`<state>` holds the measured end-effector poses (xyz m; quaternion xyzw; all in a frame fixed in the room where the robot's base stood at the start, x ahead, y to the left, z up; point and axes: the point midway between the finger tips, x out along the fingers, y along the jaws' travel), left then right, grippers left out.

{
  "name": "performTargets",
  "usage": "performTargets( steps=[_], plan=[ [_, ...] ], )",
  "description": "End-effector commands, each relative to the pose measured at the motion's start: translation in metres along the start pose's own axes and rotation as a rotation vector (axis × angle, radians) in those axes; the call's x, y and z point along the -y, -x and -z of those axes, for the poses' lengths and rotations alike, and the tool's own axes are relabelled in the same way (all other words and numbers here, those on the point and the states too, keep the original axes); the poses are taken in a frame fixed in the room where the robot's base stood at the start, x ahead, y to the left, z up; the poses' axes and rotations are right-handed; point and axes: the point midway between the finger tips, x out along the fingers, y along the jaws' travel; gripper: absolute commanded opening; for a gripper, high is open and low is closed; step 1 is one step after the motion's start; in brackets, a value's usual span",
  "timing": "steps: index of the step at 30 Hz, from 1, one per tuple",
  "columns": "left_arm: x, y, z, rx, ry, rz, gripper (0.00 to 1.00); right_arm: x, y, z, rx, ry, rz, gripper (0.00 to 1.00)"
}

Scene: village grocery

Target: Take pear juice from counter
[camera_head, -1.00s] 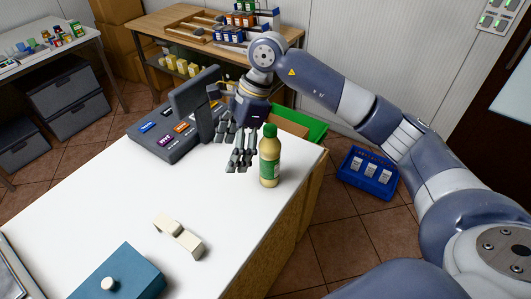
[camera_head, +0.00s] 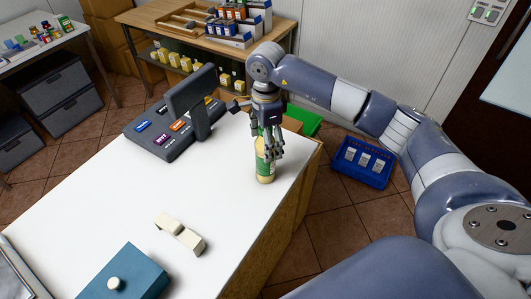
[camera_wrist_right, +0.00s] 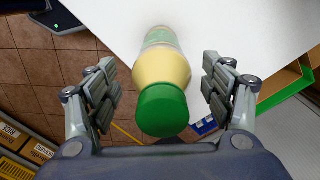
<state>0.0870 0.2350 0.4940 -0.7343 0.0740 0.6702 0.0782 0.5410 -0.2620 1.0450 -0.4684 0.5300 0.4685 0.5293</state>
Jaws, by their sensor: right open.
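The pear juice (camera_head: 264,168) is a pale yellow bottle with a green label and green cap, upright near the right edge of the white counter (camera_head: 190,205). My right gripper (camera_head: 268,152) is above and around its upper part, partly hiding it in the head view. In the right wrist view the bottle (camera_wrist_right: 162,85) stands between the open fingers, its cap nearest the camera. There is a gap on both sides, so the fingers do not touch it. My left gripper is not in view.
A dark register with a screen (camera_head: 190,105) stands behind and left of the bottle. A cream object (camera_head: 180,233) and a blue box (camera_head: 122,272) lie nearer on the counter. A green crate (camera_head: 303,122) and a blue crate (camera_head: 362,162) are beyond the counter's right side.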

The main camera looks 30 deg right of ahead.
Motion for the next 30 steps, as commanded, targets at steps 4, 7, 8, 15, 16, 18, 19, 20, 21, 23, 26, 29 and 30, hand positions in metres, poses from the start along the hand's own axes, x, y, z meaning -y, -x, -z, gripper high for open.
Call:
performTargets(
  steps=[4, 7, 8, 15, 16, 18, 19, 20, 21, 23, 26, 29, 30],
  plan=[
    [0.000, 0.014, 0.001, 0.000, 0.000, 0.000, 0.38, 0.001, -0.018, 0.000, 0.000, -0.002, -0.002, 0.74],
    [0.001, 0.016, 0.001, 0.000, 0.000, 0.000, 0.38, 0.001, -0.025, 0.000, 0.001, -0.001, 0.000, 0.74],
    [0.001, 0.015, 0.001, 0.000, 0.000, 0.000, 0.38, 0.002, -0.026, 0.000, 0.001, 0.000, 0.001, 0.74],
    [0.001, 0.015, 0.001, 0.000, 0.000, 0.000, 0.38, 0.002, -0.028, 0.000, 0.001, 0.000, 0.002, 0.65],
    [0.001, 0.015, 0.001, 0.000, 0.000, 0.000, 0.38, 0.002, -0.028, 0.000, 0.001, 0.000, 0.002, 0.59],
    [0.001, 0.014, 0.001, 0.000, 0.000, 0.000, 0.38, 0.002, -0.027, 0.000, 0.001, 0.000, 0.002, 0.43],
    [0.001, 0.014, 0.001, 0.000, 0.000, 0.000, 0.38, 0.002, -0.027, 0.000, 0.001, 0.000, 0.002, 0.36],
    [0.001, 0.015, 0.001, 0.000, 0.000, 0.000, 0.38, 0.002, -0.027, 0.000, 0.001, 0.000, 0.002, 0.29],
    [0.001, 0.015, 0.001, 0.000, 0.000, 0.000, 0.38, 0.002, -0.027, 0.000, 0.001, -0.001, 0.002, 0.20],
    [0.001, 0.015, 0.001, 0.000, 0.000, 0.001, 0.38, 0.002, -0.027, 0.000, 0.000, -0.001, 0.001, 0.08],
    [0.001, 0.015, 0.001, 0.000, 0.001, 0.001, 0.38, 0.002, -0.026, 0.000, 0.001, -0.001, 0.004, 0.08],
    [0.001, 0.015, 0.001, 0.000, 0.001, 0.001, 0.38, 0.002, -0.026, 0.000, 0.001, -0.001, 0.004, 0.08],
    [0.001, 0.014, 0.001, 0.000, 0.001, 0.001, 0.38, 0.002, -0.026, 0.000, 0.001, -0.001, 0.004, 0.08]
  ],
)
